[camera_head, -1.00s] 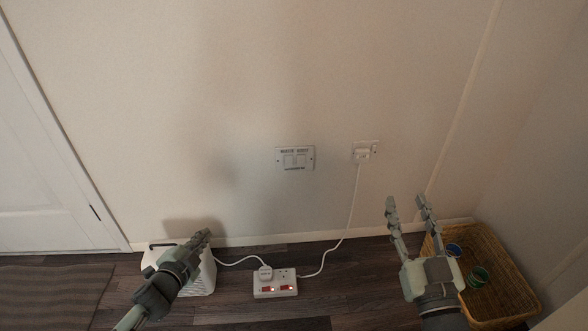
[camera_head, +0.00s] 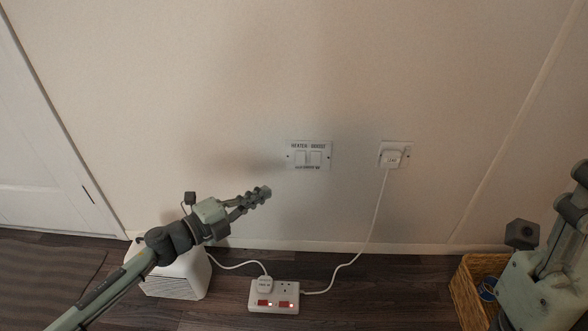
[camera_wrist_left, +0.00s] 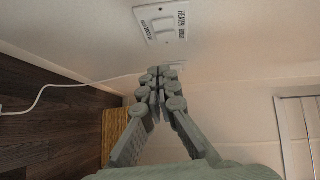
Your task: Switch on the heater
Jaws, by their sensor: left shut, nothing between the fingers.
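A white switch plate (camera_head: 309,154) with two rockers is on the wall. Its label seems to read HEATER on the left; the right word is hard to read. The plate also shows at the top of the left wrist view (camera_wrist_left: 162,20). The white heater (camera_head: 178,277) stands on the floor, partly behind my left arm. My left gripper (camera_head: 266,192) is shut and empty, below and left of the plate, with its tips apart from it. My right gripper (camera_head: 577,190) is at the right edge, partly cut off; its finger opening is unclear.
A power strip (camera_head: 284,307) with lit red switches lies on the floor, with a plug and a white cord. A wall socket (camera_head: 397,148) with a plug is right of the plate. A wicker basket (camera_head: 467,290) is at the lower right.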

